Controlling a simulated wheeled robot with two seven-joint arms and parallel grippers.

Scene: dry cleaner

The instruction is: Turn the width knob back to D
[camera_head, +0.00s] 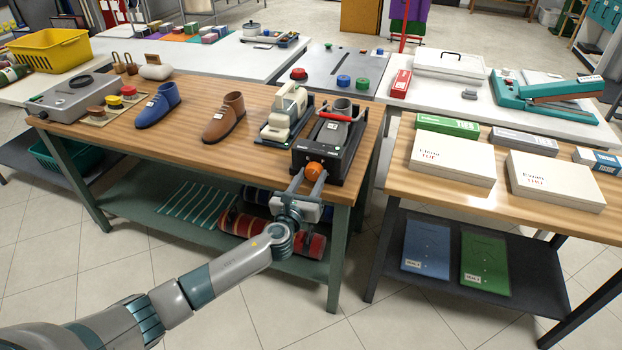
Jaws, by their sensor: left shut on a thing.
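The orange width knob (315,170) is on the front of a black machine (329,146) with a red handle, at the right end of the wooden bench. My left gripper (307,179) reaches up from the front, with its fingers on either side of the knob and shut on it. The letters around the knob are too small to read, so I cannot tell its setting. My right gripper is out of view.
A brown shoe (224,117) and a blue shoe (158,105) stand farther left. White boxes (452,158) lie on the table to the right, across a gap.

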